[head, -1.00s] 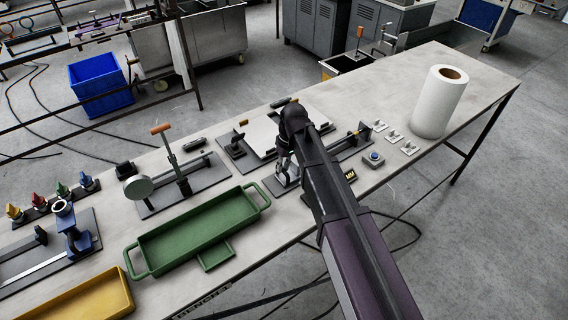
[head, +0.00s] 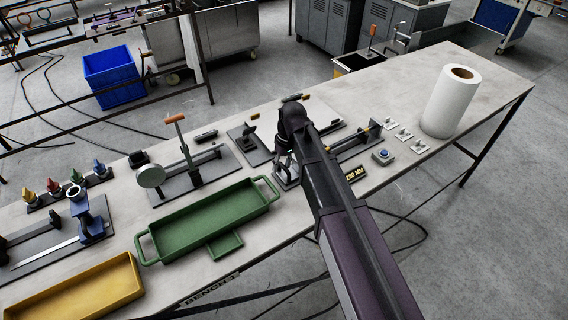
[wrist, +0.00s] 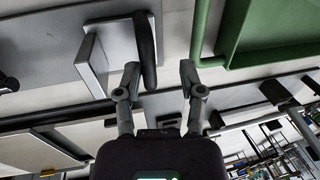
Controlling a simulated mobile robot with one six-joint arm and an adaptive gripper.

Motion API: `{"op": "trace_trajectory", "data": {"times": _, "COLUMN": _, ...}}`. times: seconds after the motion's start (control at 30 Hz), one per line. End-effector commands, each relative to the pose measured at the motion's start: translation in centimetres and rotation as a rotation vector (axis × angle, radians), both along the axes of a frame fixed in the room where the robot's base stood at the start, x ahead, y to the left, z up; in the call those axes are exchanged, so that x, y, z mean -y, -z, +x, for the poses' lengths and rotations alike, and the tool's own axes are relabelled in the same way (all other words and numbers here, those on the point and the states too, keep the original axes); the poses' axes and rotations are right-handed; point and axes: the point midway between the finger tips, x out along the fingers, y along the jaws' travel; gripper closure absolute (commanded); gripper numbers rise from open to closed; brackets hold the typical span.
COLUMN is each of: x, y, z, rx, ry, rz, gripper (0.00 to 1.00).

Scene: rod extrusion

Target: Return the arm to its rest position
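My arm (head: 335,195) reaches from the bottom right over the bench. My gripper (head: 283,168) points down over the middle of the bench, partly hidden by the wrist in the head view. In the wrist view my gripper (wrist: 159,78) shows two fingers spread apart with nothing clamped between them. A dark rounded handle (wrist: 146,50) shows close to the left finger there. I cannot tell whether they touch.
The bench (head: 400,165) carries a green tray (head: 205,220), a yellow tray (head: 85,290), a toggle-clamp fixture (head: 187,150), a blue button box (head: 383,156) and a white paper roll (head: 451,103). The bench's right part is mostly clear.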

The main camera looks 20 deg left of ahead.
Motion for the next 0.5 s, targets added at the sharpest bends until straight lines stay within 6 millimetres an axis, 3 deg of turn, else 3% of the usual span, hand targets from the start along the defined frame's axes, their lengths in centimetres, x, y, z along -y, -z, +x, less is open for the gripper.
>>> {"op": "trace_trajectory", "data": {"times": 0.5, "x": 0.48, "y": -0.09, "z": 0.39, "rx": 0.004, "ry": 0.008, "rz": -0.003, "gripper": 0.47}}
